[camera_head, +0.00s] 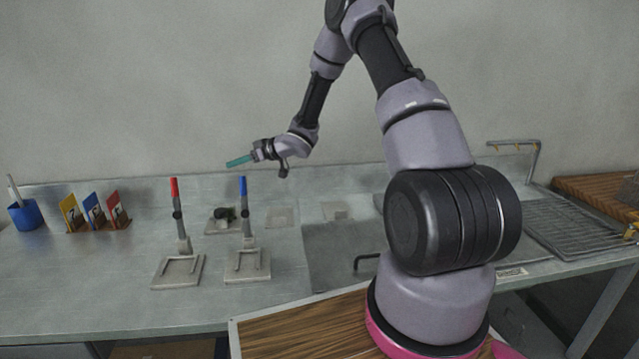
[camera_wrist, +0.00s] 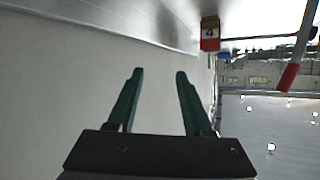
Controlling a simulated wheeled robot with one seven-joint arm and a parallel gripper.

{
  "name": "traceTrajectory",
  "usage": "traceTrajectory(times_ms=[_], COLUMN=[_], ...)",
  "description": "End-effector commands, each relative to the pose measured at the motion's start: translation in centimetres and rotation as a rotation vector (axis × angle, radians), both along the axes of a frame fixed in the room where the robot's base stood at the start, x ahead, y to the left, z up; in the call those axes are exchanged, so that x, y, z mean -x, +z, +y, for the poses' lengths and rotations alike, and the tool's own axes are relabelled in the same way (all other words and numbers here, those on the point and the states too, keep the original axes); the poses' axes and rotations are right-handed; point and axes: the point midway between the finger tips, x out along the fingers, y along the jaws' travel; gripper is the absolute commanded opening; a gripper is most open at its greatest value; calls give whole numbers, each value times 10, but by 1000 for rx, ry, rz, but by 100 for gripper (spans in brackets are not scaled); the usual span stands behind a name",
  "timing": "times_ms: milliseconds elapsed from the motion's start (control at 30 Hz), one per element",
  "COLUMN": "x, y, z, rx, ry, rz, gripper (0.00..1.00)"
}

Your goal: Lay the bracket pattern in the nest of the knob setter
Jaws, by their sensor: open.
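My gripper (camera_head: 231,163) is raised above the back of the bench, with teal fingers pointing left. In the wrist view its two fingers (camera_wrist: 159,74) are apart with nothing between them. Two fixtures stand on the bench, one with a red handle (camera_head: 175,188) and one with a blue handle (camera_head: 243,188). Each has a flat grey base plate in front, the left one (camera_head: 178,271) and the right one (camera_head: 247,265). I cannot tell which is the knob setter. A small dark object (camera_head: 224,213) lies on a pad behind them; I cannot tell whether it is the bracket pattern.
A blue cup (camera_head: 24,215) and yellow, blue and red numbered cards (camera_head: 94,211) stand at the left. Pale pads (camera_head: 283,217) lie along the back. A sink basin and wire rack (camera_head: 575,228) are at the right. The bench's front left is clear.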

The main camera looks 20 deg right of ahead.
Motion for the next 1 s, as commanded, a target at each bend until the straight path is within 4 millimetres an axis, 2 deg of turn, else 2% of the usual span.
traceTrajectory(times_ms=[233,567,1000], x=[-1,8,43], y=[5,-2,-24], z=[-36,-87,-160], rx=[19,43,84], ry=[-200,-442,-734], rz=[-15,-34,-46], gripper=[51,51,51])
